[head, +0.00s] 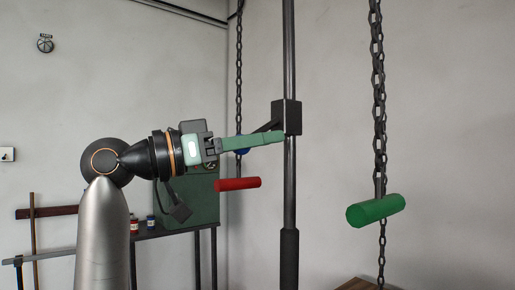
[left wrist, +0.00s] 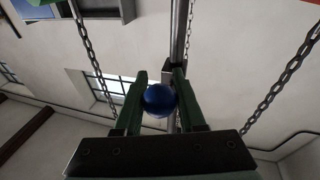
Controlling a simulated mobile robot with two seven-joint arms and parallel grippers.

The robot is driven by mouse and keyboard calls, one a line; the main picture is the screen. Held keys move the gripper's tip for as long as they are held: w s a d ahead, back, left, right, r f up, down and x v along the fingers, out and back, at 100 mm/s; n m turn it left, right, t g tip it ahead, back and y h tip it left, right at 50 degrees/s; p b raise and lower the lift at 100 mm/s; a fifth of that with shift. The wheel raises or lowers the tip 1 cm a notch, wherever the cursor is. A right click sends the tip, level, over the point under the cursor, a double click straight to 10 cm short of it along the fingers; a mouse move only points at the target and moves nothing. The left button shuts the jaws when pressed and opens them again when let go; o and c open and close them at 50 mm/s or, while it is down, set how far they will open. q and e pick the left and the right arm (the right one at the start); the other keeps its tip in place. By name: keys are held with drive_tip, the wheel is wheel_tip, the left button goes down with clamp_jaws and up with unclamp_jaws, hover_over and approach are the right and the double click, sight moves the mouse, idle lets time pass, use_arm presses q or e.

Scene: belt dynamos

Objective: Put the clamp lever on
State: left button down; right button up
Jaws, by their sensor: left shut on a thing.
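A black clamp block (head: 287,117) sits on a vertical dark pole (head: 289,60). Its short black clamp lever (head: 266,127) sticks out to the left and ends in a blue ball knob (head: 242,152), mostly hidden behind my green finger. My left gripper (head: 281,138) reaches in from the left with its fingers shut on the knob. In the left wrist view the blue knob (left wrist: 159,99) sits between the two green fingers (left wrist: 160,75), and the pole (left wrist: 181,35) runs up behind it. My right gripper is out of view.
A chain with a red handle (head: 237,184) hangs left of the pole, and a chain with a green handle (head: 376,211) hangs to the right. A dark bench (head: 175,232) with a green cabinet (head: 203,205) and small jars stands behind my arm.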

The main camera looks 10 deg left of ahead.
use_arm(q)
drive_tip(key=shift+f, duration=0.1)
drive_tip(key=c, duration=0.5)
unclamp_jaws()
drive_tip(key=shift+s+a+f, duration=0.1)
drive_tip(key=shift+s+a, duration=0.05)
drive_tip(key=shift+a, duration=0.25)
drive_tip(key=b+v, duration=0.3)
drive_tip(key=v, duration=0.8)
drive_tip(key=shift+s+a+f, duration=0.15)
drive_tip(key=shift+a+f, duration=0.05)
drive_tip(key=shift+a, duration=0.05)
